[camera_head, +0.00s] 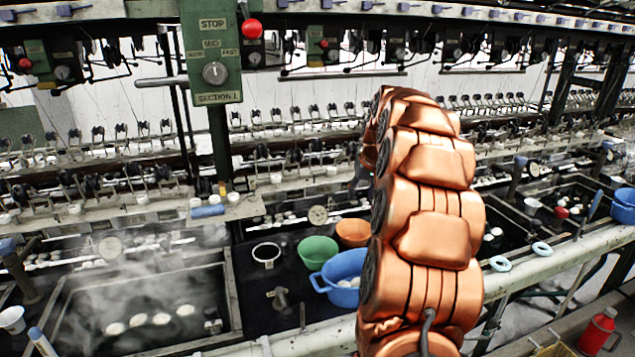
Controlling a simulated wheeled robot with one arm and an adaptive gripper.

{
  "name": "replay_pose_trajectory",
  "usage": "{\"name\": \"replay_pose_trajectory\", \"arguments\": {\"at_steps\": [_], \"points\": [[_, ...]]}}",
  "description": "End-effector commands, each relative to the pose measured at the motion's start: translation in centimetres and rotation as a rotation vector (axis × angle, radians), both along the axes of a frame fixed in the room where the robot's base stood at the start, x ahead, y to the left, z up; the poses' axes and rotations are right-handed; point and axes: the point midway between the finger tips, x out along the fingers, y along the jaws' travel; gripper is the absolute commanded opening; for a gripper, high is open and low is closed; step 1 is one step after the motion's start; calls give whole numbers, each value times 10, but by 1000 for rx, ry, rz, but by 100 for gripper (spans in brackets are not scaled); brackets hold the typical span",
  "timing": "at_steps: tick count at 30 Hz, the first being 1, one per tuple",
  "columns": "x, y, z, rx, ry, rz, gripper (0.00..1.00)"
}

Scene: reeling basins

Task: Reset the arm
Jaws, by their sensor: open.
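My copper-coloured arm (428,225) rises from the bottom right of centre and bends over at the top, in front of the basins. My gripper (361,177) shows only as a small greyish part at the arm's left edge, behind the arm links. It is open. Most of it is hidden, and I see nothing held in it.
A blue basin (343,277), a green bowl (317,252) and an orange bowl (354,232) stand left of my arm. A steaming basin (225,300) with white cocoons is at lower left. A green control box (211,50) hangs above. A red flask (598,330) is at lower right.

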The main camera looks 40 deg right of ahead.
Motion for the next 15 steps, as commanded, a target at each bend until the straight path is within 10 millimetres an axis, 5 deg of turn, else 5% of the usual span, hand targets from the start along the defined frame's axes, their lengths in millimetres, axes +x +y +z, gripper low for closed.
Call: {"name": "replay_pose_trajectory", "arguments": {"at_steps": [8, 11, 15], "points": [[1, 6, 1, 2, 3, 7, 45], [2, 28, 4, 12, 13, 32, 45], [-2, 89, 5, 41, 51, 100, 45]]}}
